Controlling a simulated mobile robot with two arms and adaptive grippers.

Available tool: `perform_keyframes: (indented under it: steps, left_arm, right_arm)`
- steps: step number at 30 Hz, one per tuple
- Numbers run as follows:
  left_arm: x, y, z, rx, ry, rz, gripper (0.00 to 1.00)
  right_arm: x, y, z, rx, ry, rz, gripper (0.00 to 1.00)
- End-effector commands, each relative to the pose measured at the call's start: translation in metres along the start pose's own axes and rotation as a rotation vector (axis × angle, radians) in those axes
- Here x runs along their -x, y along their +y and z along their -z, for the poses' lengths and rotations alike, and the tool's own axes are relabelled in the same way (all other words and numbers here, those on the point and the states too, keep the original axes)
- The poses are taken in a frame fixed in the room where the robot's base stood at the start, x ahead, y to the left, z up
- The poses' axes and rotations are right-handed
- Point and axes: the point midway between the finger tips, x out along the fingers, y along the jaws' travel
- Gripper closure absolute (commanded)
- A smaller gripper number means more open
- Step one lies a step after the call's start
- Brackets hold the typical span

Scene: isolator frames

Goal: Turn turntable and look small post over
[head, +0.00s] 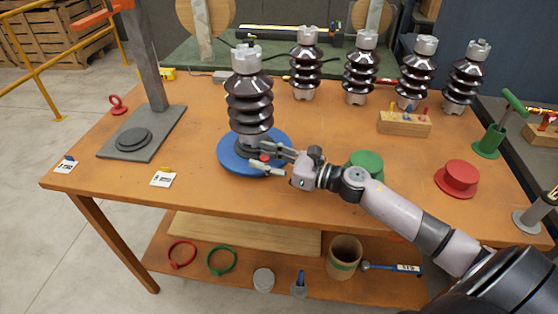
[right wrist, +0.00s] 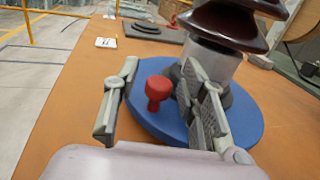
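The blue turntable (head: 228,154) lies on the orange table and also shows in the right wrist view (right wrist: 243,118). A dark brown ribbed post insulator (head: 249,100) with grey metal ends stands upright on it. A red knob (right wrist: 157,90) rises from the turntable near its edge; in the head view it is partly hidden by the fingers. My right gripper (head: 259,156) is open at the turntable's near right side. In the right wrist view its fingers (right wrist: 160,105) stand on either side of the knob, with gaps. My left gripper is out of view.
Several similar insulators stand along the back, including one nearby (head: 306,65). A grey stand (head: 146,132) is at left. A green flanged piece (head: 367,160), a red one (head: 460,177) and a wooden block (head: 404,124) lie right. The table's front left is mostly clear.

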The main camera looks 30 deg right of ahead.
Motion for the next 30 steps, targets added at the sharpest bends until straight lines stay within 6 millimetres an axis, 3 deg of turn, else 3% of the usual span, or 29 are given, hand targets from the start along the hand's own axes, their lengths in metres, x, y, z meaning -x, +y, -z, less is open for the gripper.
perform_keyframes:
  steps: [18, 24, 30]
  left_arm:
    - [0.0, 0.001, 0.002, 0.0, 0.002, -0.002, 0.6]
    - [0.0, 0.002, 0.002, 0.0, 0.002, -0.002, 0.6]
    - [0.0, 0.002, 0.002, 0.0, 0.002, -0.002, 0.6]
  right_arm:
    - [0.101, 0.0, 0.002, -0.002, 0.003, 0.002, 0.61]
    - [0.116, 0.0, 0.001, -0.001, 0.002, 0.0, 0.61]
    - [0.117, 0.0, 0.0, 0.0, 0.001, 0.0, 0.61]
